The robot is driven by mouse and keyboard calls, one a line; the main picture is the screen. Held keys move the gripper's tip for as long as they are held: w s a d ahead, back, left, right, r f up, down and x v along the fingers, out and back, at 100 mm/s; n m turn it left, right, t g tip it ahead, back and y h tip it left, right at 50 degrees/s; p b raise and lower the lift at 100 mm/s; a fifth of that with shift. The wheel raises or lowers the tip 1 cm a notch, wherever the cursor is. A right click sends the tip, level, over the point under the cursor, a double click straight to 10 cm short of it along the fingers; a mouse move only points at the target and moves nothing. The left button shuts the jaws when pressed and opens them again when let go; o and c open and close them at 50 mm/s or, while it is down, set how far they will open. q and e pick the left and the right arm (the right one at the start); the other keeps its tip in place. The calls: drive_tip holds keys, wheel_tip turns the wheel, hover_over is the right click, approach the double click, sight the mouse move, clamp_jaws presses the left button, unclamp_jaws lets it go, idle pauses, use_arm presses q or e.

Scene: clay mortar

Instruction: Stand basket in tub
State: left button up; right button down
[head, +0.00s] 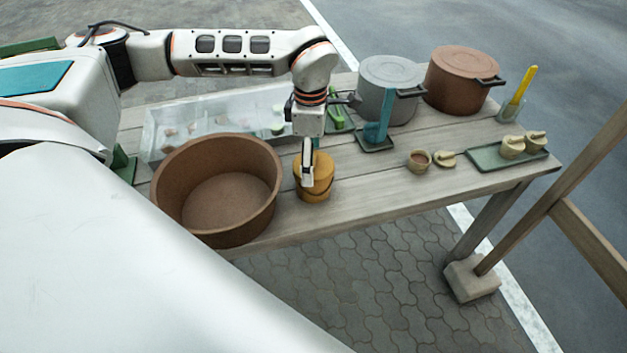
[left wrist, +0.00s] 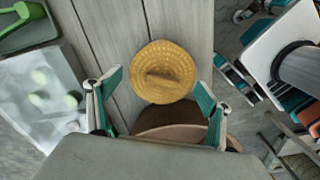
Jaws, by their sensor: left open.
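The yellow woven basket (head: 317,183) stands on the wooden table, just right of the tub. The brown round tub (head: 218,188) is wide and its inside looks empty. My left gripper (head: 308,178) reaches down over the basket, and its fingers overlap the basket in the head view. In the left wrist view the basket (left wrist: 163,72) lies ahead of and between the two green fingers (left wrist: 158,100), which are spread wide and hold nothing. The tub's rim (left wrist: 180,132) shows below the basket there.
A clear bin (head: 205,118) with small items stands behind the tub. A grey pot (head: 388,90) and brown pot (head: 460,80) are at the back. A green tray (head: 490,158) and small cup (head: 419,160) lie to the right.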

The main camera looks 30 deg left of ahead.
use_arm(q)
drive_tip(key=f, duration=0.4)
drive_tip(key=shift+d+f, duration=0.3)
drive_tip(key=c, duration=1.1)
drive_tip(key=shift+r, duration=0.15)
